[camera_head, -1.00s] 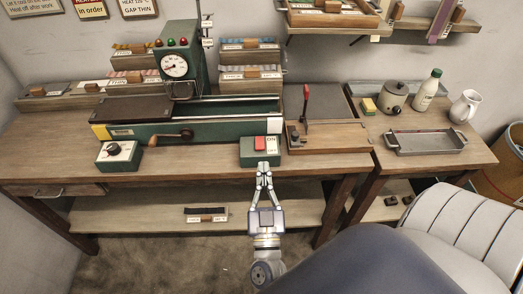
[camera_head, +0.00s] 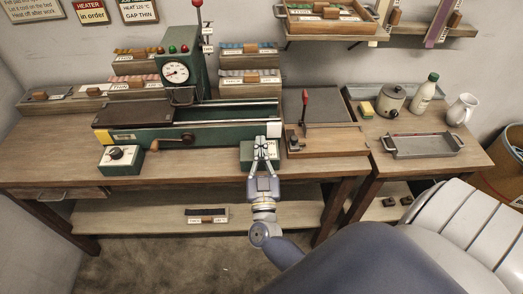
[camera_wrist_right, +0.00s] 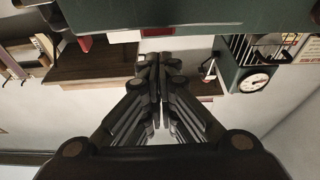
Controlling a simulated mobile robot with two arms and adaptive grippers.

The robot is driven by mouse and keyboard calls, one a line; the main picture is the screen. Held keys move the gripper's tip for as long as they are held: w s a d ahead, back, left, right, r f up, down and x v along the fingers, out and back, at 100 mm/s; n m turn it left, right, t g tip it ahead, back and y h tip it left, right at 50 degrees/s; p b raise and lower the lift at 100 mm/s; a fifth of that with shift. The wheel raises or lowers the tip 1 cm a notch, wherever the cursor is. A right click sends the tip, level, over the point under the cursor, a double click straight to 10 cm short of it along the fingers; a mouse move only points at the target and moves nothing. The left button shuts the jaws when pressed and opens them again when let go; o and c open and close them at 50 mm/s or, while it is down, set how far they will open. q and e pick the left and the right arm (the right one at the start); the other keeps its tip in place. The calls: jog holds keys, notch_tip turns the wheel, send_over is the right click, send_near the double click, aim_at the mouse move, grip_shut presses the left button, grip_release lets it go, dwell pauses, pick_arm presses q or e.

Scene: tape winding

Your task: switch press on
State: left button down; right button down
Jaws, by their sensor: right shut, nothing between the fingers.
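The green switch box (camera_head: 246,154) sits at the front edge of the wooden bench, right of the green press bed (camera_head: 215,134). My right gripper (camera_head: 262,143) is shut and empty, its fingertips over the box's top face. The red switch seen there earlier is now hidden behind the fingers. I cannot tell whether the tips touch it. In the right wrist view the shut fingertips (camera_wrist_right: 155,62) lie below a dark green surface (camera_wrist_right: 200,15). The press column carries a round dial (camera_head: 177,73) and lamps in red and green. My left gripper is not in view.
A knob box (camera_head: 121,158) and a crank (camera_head: 173,141) are on the left. A wooden base with an upright red-handled lever (camera_head: 305,105) stands close right of the switch box. A metal tray (camera_head: 424,145) lies on the side table. Floor space in front is clear.

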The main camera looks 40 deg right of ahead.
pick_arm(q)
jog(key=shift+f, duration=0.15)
pick_arm(e)
jog(key=shift+f, duration=1)
